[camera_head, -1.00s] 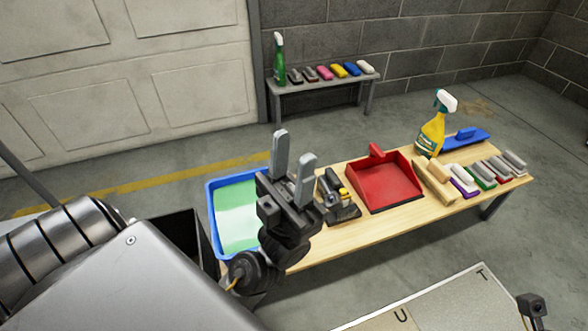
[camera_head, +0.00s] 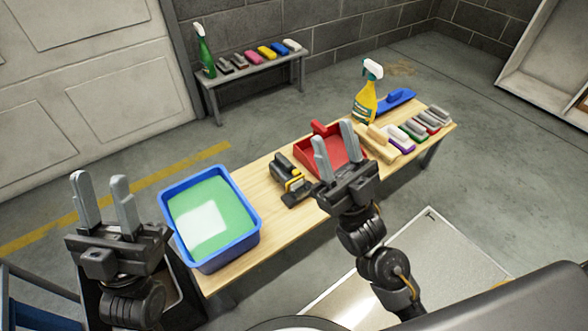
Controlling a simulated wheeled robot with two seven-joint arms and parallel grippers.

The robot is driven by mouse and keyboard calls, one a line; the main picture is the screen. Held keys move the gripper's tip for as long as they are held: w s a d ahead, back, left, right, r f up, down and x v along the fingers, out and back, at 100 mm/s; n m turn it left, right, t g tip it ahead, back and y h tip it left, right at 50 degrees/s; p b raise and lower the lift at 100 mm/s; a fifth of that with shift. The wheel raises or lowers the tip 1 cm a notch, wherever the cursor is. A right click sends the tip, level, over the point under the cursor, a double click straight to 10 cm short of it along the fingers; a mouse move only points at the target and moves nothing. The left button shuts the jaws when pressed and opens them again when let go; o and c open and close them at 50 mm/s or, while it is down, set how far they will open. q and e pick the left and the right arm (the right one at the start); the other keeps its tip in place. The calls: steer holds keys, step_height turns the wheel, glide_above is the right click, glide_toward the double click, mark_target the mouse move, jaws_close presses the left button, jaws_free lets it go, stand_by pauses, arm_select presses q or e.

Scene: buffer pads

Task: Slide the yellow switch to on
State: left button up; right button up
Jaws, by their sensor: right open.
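A small black device (camera_head: 282,167) with a yellow part (camera_head: 294,184) sits on the wooden table, between the blue tub and the red dustpan. The yellow part may be the switch; its setting is too small to read. My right gripper (camera_head: 334,147) is open and empty, with its fingers pointing up. It appears just right of the device and covers part of the red dustpan (camera_head: 312,151). My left gripper (camera_head: 101,188) is open and empty at the far left, left of the blue tub, fingers up. Neither gripper is seen touching the device.
A blue tub (camera_head: 254,232) with green and white inside stands on the near left of the wooden table (camera_head: 225,283). A yellow spray bottle (camera_head: 366,98), a blue float (camera_head: 396,99) and several brushes (camera_head: 413,131) are at its far end. A grey bench (camera_head: 250,83) stands behind.

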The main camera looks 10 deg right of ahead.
steer(key=w+a+f+m+g+h+p, duration=0.1)
steer(key=w+a+f+g+h+p, duration=0.1)
steer(key=w+f+g, duration=0.3)
arm_select(q)
steer(key=w+d+f+n+g+y+p, duration=0.1)
steer(key=w+d+f+g+y+p, duration=0.35)
steer(key=g, duration=0.45)
steer(key=s+a+f+g+y+p, duration=0.25)
steer(key=f+g, duration=0.35)
steer(key=f, duration=0.5)
arm_select(e)
steer(key=m+g+h, duration=0.3)
steer(key=g+h, duration=0.6)
glide_toward(296, 172)
steer(key=b+x, duration=0.3)
steer(key=x, duration=0.3)
steer(key=shift+w+f, duration=0.25)
steer(key=shift+f, duration=0.05)
arm_select(q)
steer(key=s+d+r+m+t+h, duration=0.1)
steer(key=r+t+h, duration=0.4)
steer(key=r, duration=0.6)
steer(key=shift+s+d+t+h, duration=0.45)
steer(key=shift+d+t, duration=0.55)
steer(key=shift+d, duration=0.15)
arm_select(e)
steer(key=shift+w+a+f, duration=0.1)
steer(key=shift+w+a, duration=0.05)
steer(key=shift+w, duration=0.3)
steer(key=shift+c, duration=0.4)
